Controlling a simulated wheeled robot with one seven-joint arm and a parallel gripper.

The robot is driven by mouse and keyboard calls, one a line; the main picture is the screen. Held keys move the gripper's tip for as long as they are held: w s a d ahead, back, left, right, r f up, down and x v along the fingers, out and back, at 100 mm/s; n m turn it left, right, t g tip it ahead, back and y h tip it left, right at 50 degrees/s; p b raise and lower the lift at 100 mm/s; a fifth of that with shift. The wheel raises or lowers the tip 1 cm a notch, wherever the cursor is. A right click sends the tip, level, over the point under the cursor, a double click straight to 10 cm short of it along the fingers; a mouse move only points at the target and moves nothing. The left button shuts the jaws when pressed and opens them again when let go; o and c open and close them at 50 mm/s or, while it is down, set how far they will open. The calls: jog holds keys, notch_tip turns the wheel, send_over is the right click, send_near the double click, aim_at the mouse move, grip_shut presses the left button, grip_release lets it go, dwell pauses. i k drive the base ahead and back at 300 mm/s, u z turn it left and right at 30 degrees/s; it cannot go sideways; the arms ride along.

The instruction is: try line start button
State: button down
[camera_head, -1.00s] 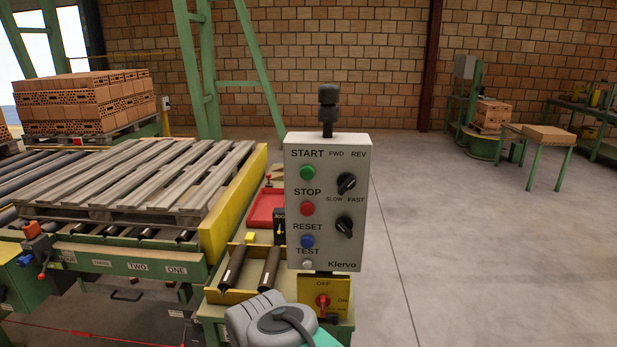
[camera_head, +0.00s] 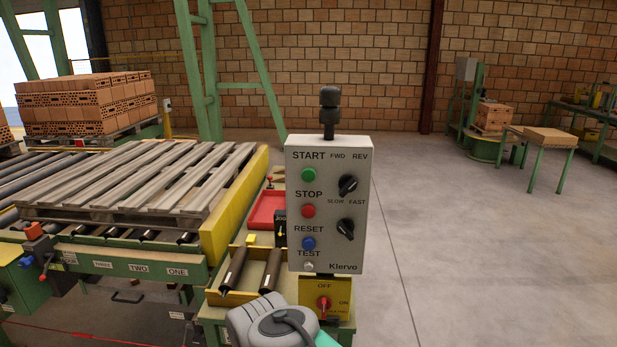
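The green START button (camera_head: 308,175) sits at the upper left of the grey control box (camera_head: 346,225), beside its START label. Below it are the red STOP button (camera_head: 308,211), the blue RESET button (camera_head: 308,243) and the small TEST button (camera_head: 308,266). Two black knobs, the FWD/REV knob (camera_head: 348,185) and the SLOW/FAST knob (camera_head: 345,228), are on the right side of the panel. A dark stack light (camera_head: 329,108) stands on top and looks unlit. A grey and teal part of my arm shows at the bottom centre, below the box. My gripper's fingers are not visible.
A yellow OFF/ON switch box (camera_head: 325,298) is under the panel. To the left are short rollers (camera_head: 233,269), a red tray (camera_head: 266,209) and a roller conveyor with an empty wooden pallet (camera_head: 150,180). A brick stack (camera_head: 85,103) stands behind.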

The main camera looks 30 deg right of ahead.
aim_at(307, 175)
jog(key=u, duration=1.7)
jog(key=k, duration=0.8)
jog(key=z, duration=0.15)
